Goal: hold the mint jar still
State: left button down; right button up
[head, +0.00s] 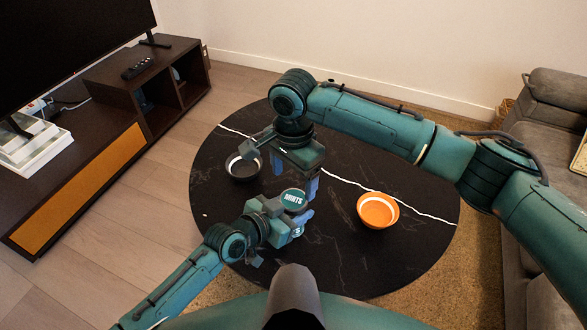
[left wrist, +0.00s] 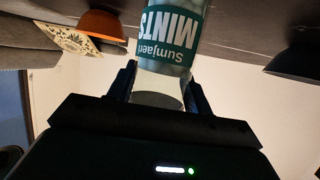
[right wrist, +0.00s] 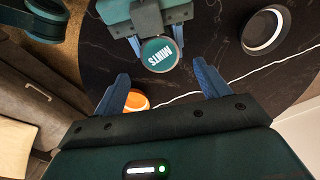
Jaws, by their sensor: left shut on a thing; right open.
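The mint jar has a round teal lid marked MINTS (head: 293,198) and stands upright over the black table. Its teal label shows upside down in the left wrist view (left wrist: 168,40). My left gripper (head: 300,222) is shut on the jar, with a finger on each side. Whether the jar's base touches the table is hidden. My right gripper (head: 296,176) is open and empty, just above and behind the jar. In the right wrist view, the lid (right wrist: 160,54) shows between and beyond the right gripper's spread fingers (right wrist: 162,86).
An orange bowl (head: 378,211) stands right of the jar, and a dark bowl with a pale rim (head: 243,168) stands behind left. The round black marbled table (head: 340,265) is clear at the front. A grey sofa (head: 550,125) is at right, a TV cabinet (head: 100,125) at left.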

aim_at(294, 199)
jog(key=shift+f, duration=3.15)
jog(key=shift+c, duration=0.5)
jog(key=c, duration=0.9)
jog(key=o, duration=1.1)
notch_tip(294, 199, up, 8)
jog(key=shift+f, duration=0.1)
jog(key=shift+c, duration=0.5)
jog(key=shift+f, duration=3.9)
jog(key=shift+c, duration=0.5)
